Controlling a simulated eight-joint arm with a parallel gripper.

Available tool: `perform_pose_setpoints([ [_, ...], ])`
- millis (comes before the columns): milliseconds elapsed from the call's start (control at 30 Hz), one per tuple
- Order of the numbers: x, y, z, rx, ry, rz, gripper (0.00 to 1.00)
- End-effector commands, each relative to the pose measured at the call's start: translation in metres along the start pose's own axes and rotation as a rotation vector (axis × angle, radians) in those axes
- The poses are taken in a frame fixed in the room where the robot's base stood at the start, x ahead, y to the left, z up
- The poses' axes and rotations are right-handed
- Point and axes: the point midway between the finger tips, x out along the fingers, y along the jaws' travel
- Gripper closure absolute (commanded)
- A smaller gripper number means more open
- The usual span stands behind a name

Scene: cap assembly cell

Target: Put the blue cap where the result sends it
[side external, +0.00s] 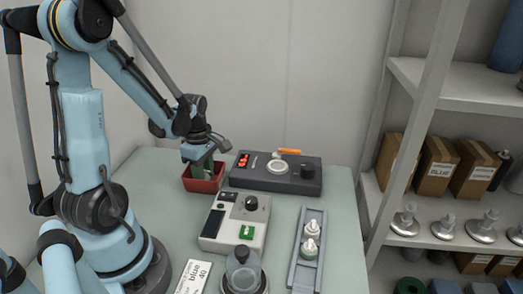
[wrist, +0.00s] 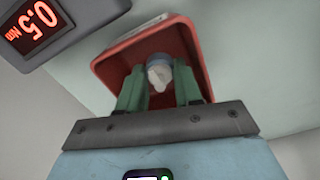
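My gripper (side external: 203,170) points down into the red bin (side external: 203,186) at the back of the table. In the wrist view its two green fingers (wrist: 159,85) stand inside the red bin (wrist: 103,72), apart from each other. Between the fingertips is a pale, knobbed cap with a blue-grey rim (wrist: 159,60), which looks like the blue cap. Its edges meet the fingers in the picture, but I cannot tell if they grip it. The dark grey tester (side external: 262,186) beside the bin has a red lit display, reading 0.5 Nm in the wrist view (wrist: 33,27).
A pale instrument box (side external: 228,236) with a dark screen and green patch stands in front. A grey rail tray (side external: 294,268) holds pale capped pieces. A grey round fixture (side external: 243,275) and a "blue 40" card (side external: 193,279) are nearer. Shelves stand at right.

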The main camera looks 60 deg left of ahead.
Motion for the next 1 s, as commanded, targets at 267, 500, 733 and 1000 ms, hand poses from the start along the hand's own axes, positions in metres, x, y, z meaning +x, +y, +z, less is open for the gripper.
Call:
perform_pose_setpoints([
  [267,0.000,0.000,0.000,0.000,0.000,0.000,0.56],
  [500,-0.007,-0.001,0.000,0.000,0.000,0.000,0.56],
  [733,-0.035,0.000,0.000,0.000,0.000,0.000,0.56],
  [1000,-0.072,-0.001,0.000,0.000,0.000,0.000,0.56],
])
